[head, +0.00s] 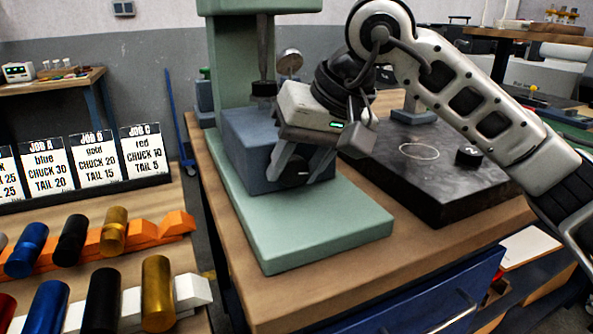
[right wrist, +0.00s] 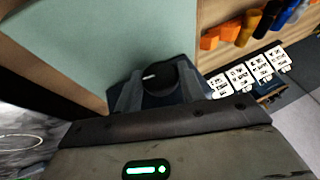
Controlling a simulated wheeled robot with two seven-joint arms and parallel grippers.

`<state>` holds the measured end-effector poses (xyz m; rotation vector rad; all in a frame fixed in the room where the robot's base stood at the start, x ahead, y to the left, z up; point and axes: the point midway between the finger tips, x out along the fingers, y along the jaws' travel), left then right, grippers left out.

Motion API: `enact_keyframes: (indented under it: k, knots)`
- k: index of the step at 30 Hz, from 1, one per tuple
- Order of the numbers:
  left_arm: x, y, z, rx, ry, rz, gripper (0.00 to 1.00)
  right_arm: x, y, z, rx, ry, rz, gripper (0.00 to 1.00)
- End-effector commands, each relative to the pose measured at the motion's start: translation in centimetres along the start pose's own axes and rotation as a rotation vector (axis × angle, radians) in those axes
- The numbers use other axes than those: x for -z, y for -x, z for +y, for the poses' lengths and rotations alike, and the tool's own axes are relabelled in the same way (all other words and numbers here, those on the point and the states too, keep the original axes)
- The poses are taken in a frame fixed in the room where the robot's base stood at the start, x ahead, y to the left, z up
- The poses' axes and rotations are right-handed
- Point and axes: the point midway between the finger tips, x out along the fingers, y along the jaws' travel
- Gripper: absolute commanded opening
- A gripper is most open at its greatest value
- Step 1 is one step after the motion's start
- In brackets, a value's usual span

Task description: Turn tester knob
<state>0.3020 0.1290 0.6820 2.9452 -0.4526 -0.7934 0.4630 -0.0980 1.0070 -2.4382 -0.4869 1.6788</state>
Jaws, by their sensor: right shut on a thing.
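The tester is a green machine with a column, a base plate (head: 325,232) and a blue-grey housing (head: 240,135). Its round black knob (head: 296,177) is on the front face of the housing, low down. My right gripper (head: 299,170) comes from above and is shut on the knob, one finger on each side. In the right wrist view, the knob (right wrist: 167,82) lies between the two fingers (right wrist: 159,92), and a short white mark shows on its dark face. The fingers partly cover the knob's sides. My left gripper is not in view.
A dark stone plate (head: 440,185) with a small black cylinder (head: 469,155) is right of the tester. Job cards (head: 97,157) stand at left, behind coloured cylinders on orange (head: 175,223) and white (head: 195,290) racks. The wooden bench top (head: 420,240) is clear in front of the tester.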

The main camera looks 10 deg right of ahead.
Motion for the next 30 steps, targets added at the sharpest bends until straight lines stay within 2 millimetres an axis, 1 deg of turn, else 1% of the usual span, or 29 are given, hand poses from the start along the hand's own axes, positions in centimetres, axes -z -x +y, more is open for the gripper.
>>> enact_keyframes:
  k: [3, 4, 5, 6, 14, 17, 20, 23, 30]
  knots:
    - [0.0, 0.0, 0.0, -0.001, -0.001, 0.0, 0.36, 0.0, 0.0, 0.0, -0.002, -0.001, -0.001, 0.17]
    - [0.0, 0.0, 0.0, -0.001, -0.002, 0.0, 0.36, 0.0, 0.0, 0.0, -0.002, -0.001, -0.001, 0.48]
    - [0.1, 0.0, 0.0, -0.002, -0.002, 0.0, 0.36, 0.0, 0.0, 0.0, -0.002, -0.001, -0.001, 0.56]
    - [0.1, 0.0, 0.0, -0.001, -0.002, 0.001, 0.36, 0.0, 0.0, 0.0, -0.002, -0.001, -0.001, 0.59]
    - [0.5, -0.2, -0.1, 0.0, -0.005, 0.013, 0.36, 0.0, 0.1, 0.0, -0.003, 0.0, -0.001, 0.59]
    - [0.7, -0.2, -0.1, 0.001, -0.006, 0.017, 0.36, 0.1, 0.7, 0.0, -0.004, 0.0, 0.001, 0.59]
    - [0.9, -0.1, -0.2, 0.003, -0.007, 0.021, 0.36, 0.1, 2.2, 0.0, -0.002, 0.0, 0.003, 0.59]
    - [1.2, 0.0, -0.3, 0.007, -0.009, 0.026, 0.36, 0.1, 4.3, -0.1, -0.003, 0.0, 0.004, 0.59]
    - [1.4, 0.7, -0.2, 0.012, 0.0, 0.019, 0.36, 0.2, 10.3, -0.1, -0.003, -0.002, 0.004, 0.59]
